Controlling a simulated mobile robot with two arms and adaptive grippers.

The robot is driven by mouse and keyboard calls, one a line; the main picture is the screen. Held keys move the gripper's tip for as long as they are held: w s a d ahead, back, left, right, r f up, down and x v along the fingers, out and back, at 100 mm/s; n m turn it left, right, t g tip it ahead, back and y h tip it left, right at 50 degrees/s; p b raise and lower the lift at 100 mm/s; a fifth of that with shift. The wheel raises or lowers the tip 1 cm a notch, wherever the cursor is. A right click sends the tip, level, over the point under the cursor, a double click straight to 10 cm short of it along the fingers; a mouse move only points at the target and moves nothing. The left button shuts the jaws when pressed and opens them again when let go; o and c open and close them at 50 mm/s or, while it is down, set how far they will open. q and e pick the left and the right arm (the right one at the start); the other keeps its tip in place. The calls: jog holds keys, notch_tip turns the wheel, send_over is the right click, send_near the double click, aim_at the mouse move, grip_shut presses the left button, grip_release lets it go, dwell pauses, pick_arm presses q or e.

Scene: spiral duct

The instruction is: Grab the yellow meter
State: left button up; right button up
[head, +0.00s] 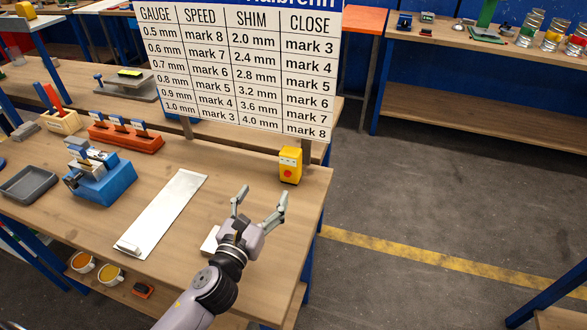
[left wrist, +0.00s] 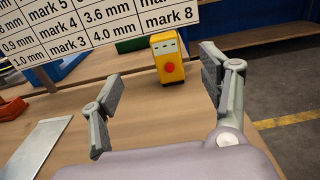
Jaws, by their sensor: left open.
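The yellow meter (head: 290,166) stands upright near the right end of the wooden table, in front of the sign. It has a pale display strip on top and a round red button on its front. It also shows in the left wrist view (left wrist: 168,59), between the two fingers and beyond their tips. My left gripper (head: 262,196) is open and empty, in front of the meter and apart from it. Its fingers also show in the left wrist view (left wrist: 160,82). My right gripper is not in view.
The sign (head: 238,70) stands close behind the meter. A long pale metal strip (head: 163,212) lies left of my gripper. A blue device (head: 100,182), a grey tray (head: 29,184) and an orange rack (head: 126,138) are further left. The table's right edge is near the meter.

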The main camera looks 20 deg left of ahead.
aim_at(288, 158)
pick_arm(q)
jog(key=w, duration=0.4)
jog(key=w+f+p, duration=0.1)
jog(key=w, duration=0.3)
jog(key=w+p, duration=0.1)
jog(key=w, duration=0.4)
jog(key=shift+w+d+f, duration=0.1)
jog(key=shift+d+f, duration=0.05)
jog(key=shift+d, duration=0.1)
jog(key=w, duration=0.3)
jog(key=w+p, duration=0.1)
jog(key=shift+w+d+r, duration=0.2)
jog(key=shift+w+d, duration=0.1)
jog(key=shift+w, duration=0.05)
jog(key=shift+w+f, duration=0.1)
jog(key=shift+w, duration=0.2)
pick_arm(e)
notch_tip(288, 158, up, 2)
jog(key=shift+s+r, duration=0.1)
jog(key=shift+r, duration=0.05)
pick_arm(q)
jog(key=shift+s, duration=0.1)
